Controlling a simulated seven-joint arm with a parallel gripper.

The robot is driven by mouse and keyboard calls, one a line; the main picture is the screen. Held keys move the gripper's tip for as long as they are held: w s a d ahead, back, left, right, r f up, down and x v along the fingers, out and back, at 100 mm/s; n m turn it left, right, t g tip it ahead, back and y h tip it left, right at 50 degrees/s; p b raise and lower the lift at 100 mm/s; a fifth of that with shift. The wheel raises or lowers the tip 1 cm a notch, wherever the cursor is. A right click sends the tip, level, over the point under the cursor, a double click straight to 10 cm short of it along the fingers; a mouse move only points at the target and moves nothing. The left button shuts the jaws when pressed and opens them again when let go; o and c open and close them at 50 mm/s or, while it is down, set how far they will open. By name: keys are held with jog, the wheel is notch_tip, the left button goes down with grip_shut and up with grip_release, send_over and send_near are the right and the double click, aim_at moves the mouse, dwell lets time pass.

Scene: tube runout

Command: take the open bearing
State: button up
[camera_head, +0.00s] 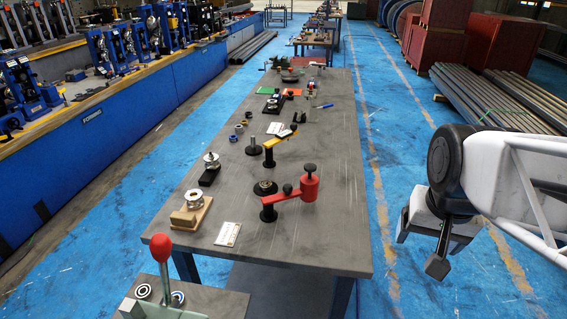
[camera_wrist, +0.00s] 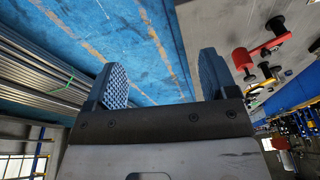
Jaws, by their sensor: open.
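Two small ring-shaped bearings lie on the low grey surface at the bottom left of the head view. The left bearing (camera_head: 143,291) shows pale and dark rings. The right bearing (camera_head: 177,297) has a bluish ring and is partly hidden by a green-grey fixture. Which one is open I cannot tell for sure. My gripper (camera_head: 420,246) is open and empty, out over the blue floor to the right of the long table, far from both bearings. Its two textured fingers stand wide apart in the wrist view (camera_wrist: 160,82). No bearing can be made out there.
A red-knobbed lever (camera_head: 160,247) rises right beside the bearings. The long grey table (camera_head: 325,225) carries a red arm fixture (camera_head: 309,186), a yellow one (camera_head: 269,150), a wooden block (camera_head: 191,215) and a white card (camera_head: 228,234). Steel bars (camera_head: 500,105) lie at the right.

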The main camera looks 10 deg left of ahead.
jog(key=w+a+m, duration=0.2)
jog(key=w+a, duration=0.1)
jog(key=w, duration=0.4)
jog(key=w+a+m, duration=0.2)
jog(key=w+a, duration=0.2)
jog(key=w, duration=0.4)
jog(key=m+g, duration=0.2)
jog(key=m, duration=0.8)
send_over(266, 183)
jog(key=f, duration=1.8)
jog(key=shift+s+d+f, duration=0.2)
jog(key=shift+s+d, duration=0.05)
jog(key=shift+d, duration=0.15)
jog(key=shift+w+a+f, duration=0.15)
jog(key=shift+a+f, duration=0.1)
jog(key=shift+a, duration=0.1)
jog(key=shift+f, duration=1.3)
jog(key=shift+f, duration=0.1)
jog(key=shift+a+f, duration=0.1)
jog(key=shift+f, duration=2.4)
